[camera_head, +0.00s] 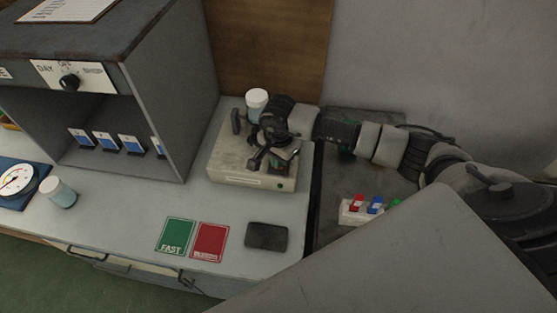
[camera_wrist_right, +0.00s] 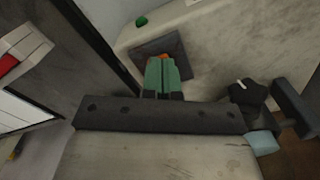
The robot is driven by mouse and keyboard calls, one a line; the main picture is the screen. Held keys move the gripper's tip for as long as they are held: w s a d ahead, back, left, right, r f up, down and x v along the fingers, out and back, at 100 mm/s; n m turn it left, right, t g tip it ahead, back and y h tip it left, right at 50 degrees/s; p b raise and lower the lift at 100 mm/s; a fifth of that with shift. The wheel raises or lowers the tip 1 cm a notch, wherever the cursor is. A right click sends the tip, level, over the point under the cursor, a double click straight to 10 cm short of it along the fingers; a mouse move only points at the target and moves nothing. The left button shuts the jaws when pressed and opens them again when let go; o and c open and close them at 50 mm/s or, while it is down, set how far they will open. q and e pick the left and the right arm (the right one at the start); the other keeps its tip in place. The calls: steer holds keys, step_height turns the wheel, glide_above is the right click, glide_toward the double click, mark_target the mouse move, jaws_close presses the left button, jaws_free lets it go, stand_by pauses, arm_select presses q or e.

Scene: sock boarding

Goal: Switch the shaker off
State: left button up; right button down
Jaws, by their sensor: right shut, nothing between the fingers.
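The shaker (camera_head: 225,165) is a worn beige box on the bench, with a white-capped jar (camera_head: 257,103) at its back. My right gripper (camera_head: 274,163) reaches in from the right, over the shaker's front right part. In the right wrist view, its green fingertips (camera_wrist_right: 167,72) are together and empty. They are at a dark square switch plate (camera_wrist_right: 150,50) on the shaker (camera_wrist_right: 230,40) and partly hide it. A bit of orange shows just beyond the tips; I cannot tell whether they touch. A green lamp (camera_wrist_right: 141,21) is beside the plate. My left gripper is out of view.
Green FAST (camera_head: 175,236) and red (camera_head: 210,241) cards and a dark pad (camera_head: 266,236) lie in front. A grey cabinet (camera_head: 170,70) with a dial (camera_head: 69,82) stands left. A white rack with coloured pieces (camera_head: 362,208) is right. Another jar (camera_head: 58,191) stands far left.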

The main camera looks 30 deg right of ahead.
steer(key=shift+r+p, duration=1.85)
steer(key=shift+r, duration=1.6)
